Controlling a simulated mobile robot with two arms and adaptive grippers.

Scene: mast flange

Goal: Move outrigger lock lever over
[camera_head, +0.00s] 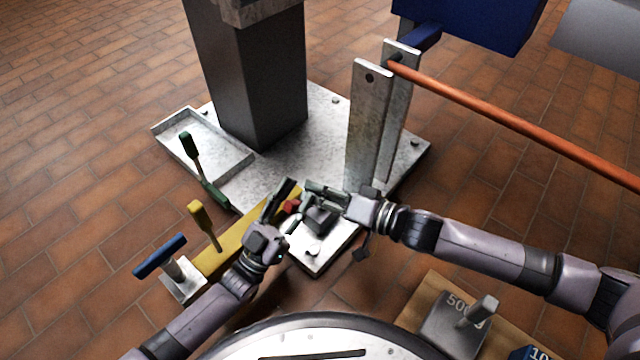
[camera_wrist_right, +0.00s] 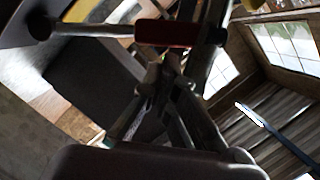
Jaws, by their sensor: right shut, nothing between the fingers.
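Several levers stand around the yellow beam (camera_head: 232,246), and I cannot tell for sure which is the outrigger lock lever. A red handle (camera_head: 291,207) shows between my two grippers, partly hidden by them. In the right wrist view the red handle (camera_wrist_right: 180,33) lies across, just beyond the fingertips, with a metal rod at its left. My right gripper (camera_head: 312,191) is shut and empty beside the red handle; its fingers also show in the wrist view (camera_wrist_right: 168,68). My left gripper (camera_head: 290,198) is close to the red handle from the left; its jaws are unclear.
Upright plates (camera_head: 368,125) with an orange bar (camera_head: 500,115) rise behind my right arm. A tray (camera_head: 178,128) lies by the dark mast (camera_head: 255,80).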

